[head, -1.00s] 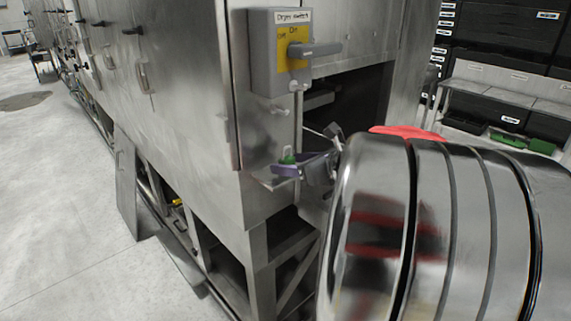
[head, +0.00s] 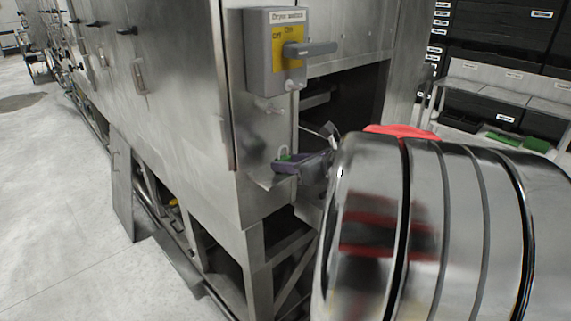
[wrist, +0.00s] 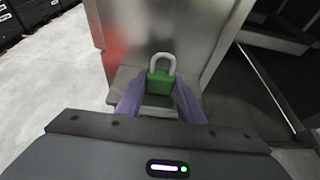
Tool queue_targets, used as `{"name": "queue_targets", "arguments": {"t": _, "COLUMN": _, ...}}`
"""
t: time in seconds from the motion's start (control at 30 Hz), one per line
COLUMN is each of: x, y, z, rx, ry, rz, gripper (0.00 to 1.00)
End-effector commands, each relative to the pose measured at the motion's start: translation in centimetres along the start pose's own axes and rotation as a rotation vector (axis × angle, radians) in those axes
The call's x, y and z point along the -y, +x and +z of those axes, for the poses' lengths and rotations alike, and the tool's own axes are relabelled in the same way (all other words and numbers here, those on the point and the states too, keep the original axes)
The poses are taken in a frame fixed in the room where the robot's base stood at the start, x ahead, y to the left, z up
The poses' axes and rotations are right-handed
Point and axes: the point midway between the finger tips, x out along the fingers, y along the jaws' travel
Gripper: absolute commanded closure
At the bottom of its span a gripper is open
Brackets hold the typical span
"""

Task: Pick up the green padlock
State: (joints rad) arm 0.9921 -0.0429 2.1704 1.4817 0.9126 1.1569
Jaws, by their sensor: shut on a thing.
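The green padlock (wrist: 159,82) has a pale shackle that points up. In the wrist view it sits between the two purple fingers of my gripper (wrist: 160,103), which are shut on its sides. A small grey metal shelf (wrist: 127,80) on the machine's side is just under and behind it. I cannot tell whether the padlock still touches the shelf. Its lower part is hidden by my gripper in the head view.
A grey dryer switch box (head: 272,50) with a yellow plate and a protruding handle (head: 310,48) is on the machine above the shelf. A dark opening (head: 350,105) lies right of the shelf. The floor (head: 60,190) at left is clear.

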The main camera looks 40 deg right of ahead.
Motion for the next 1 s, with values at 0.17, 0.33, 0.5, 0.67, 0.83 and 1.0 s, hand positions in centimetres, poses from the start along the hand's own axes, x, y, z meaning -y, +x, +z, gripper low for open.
{"name": "queue_targets", "arguments": {"t": 0.17, "x": 0.1, "y": -0.8, "z": 0.7, "rx": 0.002, "ry": -0.002, "rz": -0.002, "gripper": 0.90}}
{"name": "queue_targets", "arguments": {"t": 0.33, "x": 0.0, "y": -1.6, "z": 2.8, "rx": 0.003, "ry": -0.005, "rz": -0.002, "gripper": 0.90}}
{"name": "queue_targets", "arguments": {"t": 0.5, "x": 0.1, "y": -2.5, "z": 5.1, "rx": 0.002, "ry": -0.003, "rz": -0.002, "gripper": 0.90}}
{"name": "queue_targets", "arguments": {"t": 0.67, "x": 0.2, "y": -3.9, "z": 6.0, "rx": 0.001, "ry": 0.002, "rz": -0.004, "gripper": 0.90}}
{"name": "queue_targets", "arguments": {"t": 0.83, "x": 0.1, "y": -6.0, "z": 5.1, "rx": 0.001, "ry": 0.001, "rz": -0.005, "gripper": 0.90}}
{"name": "queue_targets", "arguments": {"t": 1.0, "x": 0.2, "y": -8.5, "z": 4.1, "rx": 0.001, "ry": 0.001, "rz": -0.007, "gripper": 0.90}}
